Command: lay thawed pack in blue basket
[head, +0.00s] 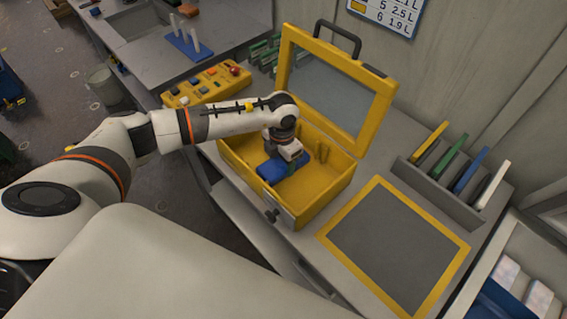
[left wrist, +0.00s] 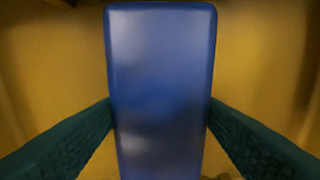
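A flat blue pack (head: 272,171) lies inside the open yellow case (head: 328,194). It fills the middle of the left wrist view (left wrist: 160,80). My left gripper (head: 287,158) reaches down into the case over the pack. In the left wrist view, its two dark green fingers (left wrist: 160,110) meet the pack's long edges, one on each side, with no gap showing. I cannot tell whether the pack is clear of the case floor. A blue container (head: 9,85) is cut off at the left edge; I cannot tell if it is the basket. My right gripper is not in view.
The case's clear lid (head: 335,95) stands open behind my left gripper. A bare grey mat with a yellow border (head: 392,250) lies to the right. A rack of coloured panels (head: 440,190) and pale packs in a blue-lined bin (head: 507,293) are farther right. A button panel (head: 205,83) stands behind my arm.

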